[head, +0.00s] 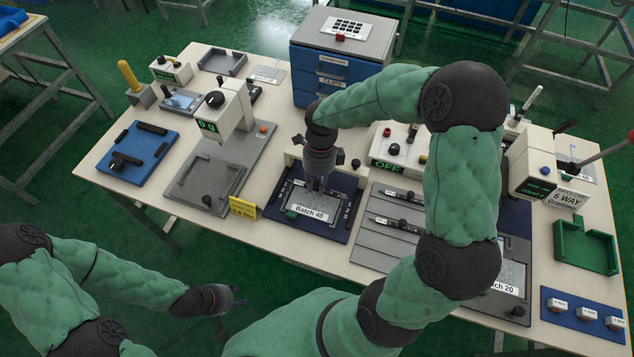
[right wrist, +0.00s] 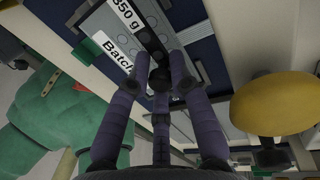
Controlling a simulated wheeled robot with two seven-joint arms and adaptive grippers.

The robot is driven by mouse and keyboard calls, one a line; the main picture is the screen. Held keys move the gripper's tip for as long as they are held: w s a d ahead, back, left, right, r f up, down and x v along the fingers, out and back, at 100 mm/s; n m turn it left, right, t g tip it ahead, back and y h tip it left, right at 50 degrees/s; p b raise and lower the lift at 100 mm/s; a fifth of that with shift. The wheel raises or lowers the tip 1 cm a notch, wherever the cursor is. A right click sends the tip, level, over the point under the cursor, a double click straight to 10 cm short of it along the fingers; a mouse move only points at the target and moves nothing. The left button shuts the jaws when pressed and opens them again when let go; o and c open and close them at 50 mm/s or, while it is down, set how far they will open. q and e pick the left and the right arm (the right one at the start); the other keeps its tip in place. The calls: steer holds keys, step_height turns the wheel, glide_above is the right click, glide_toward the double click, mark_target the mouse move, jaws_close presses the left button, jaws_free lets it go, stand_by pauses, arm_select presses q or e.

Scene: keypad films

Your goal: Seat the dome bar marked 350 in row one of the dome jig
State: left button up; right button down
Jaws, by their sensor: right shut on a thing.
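My right gripper (head: 318,184) points down over the dark blue fixture marked Batch 40 (head: 285,223). In the right wrist view its fingers (right wrist: 160,80) are closed around the dark knob of a black bar (right wrist: 150,42) with a 350 g label (right wrist: 123,12). The bar lies over or in the Batch 40 fixture; I cannot tell whether it touches. A grey plate with rows (head: 372,235) and knobbed bars stands right of this fixture, partly hidden by my right arm. No label naming the dome jig is readable. My left gripper (head: 228,299) is open and empty, off the table's front edge.
A press-like scale (head: 212,120) and yellow tag (head: 243,208) stand left of the fixture. A blue drawer cabinet (head: 333,75) is behind. A box reading OFF (head: 388,150) stands behind the grey plate. A green tray (head: 585,245) is at right. A blue tray (head: 140,150) lies at left.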

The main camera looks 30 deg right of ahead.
steer(key=shift+f+b, duration=0.7)
steer(key=shift+f, duration=0.35)
steer(key=c, duration=1)
jaws_free()
steer(key=shift+c, duration=0.2)
